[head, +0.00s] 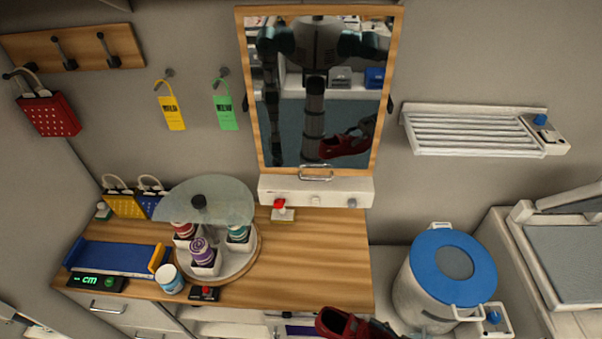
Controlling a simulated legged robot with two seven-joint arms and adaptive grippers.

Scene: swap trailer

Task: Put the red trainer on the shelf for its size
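The red trainer (338,323) is at the bottom edge, in front of the bench's front edge, with its dark opening facing up and its right part cut off. It also shows in the mirror (318,95), raised off the floor beside a dark shape that looks like my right gripper. Direct sight of the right fingers is cut off by the frame. My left gripper is not in view. A blue foot gauge (118,256) with an orange slider lies on the bench, its display (96,281) reading "-- cm". Open shelf space below the bench is mostly hidden.
On the wooden bench (320,260) stand a turntable with several small tubs under a glass cover (215,198) and a white cup (170,279). A blue-lidded bin (450,262) stands right of it. A slatted rack (475,132) is on the wall. The bench's right half is clear.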

